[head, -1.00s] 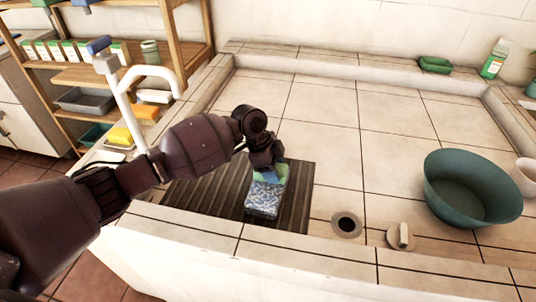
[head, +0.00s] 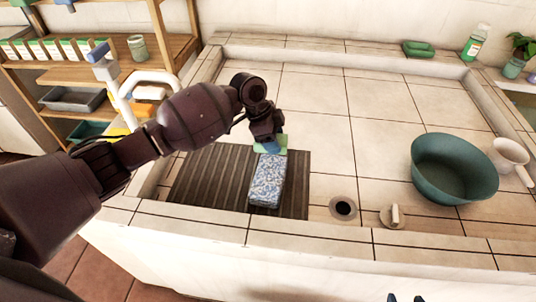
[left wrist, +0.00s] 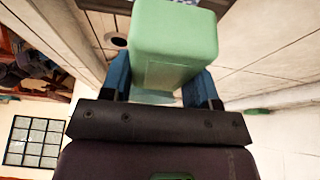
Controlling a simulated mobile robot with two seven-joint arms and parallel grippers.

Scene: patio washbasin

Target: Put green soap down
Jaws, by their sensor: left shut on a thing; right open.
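The green soap (left wrist: 175,38) is a pale green block between the blue fingers of my left gripper (left wrist: 163,88) in the left wrist view. In the head view, my left gripper (head: 270,147) points down at the far end of a blue-and-white patterned block (head: 267,180). Only edges of the green soap (head: 284,142) show around the fingers there. Whether the soap touches anything below is hidden. The patterned block lies on a dark ribbed mat (head: 215,180). My right gripper (head: 406,297) barely shows at the bottom edge, its two tips apart and empty.
A drain hole (head: 343,208) and a stopper (head: 393,216) are right of the mat. A green dish (head: 418,48) and a soap bottle (head: 474,42) stand on the back ledge. The tiled middle is clear.

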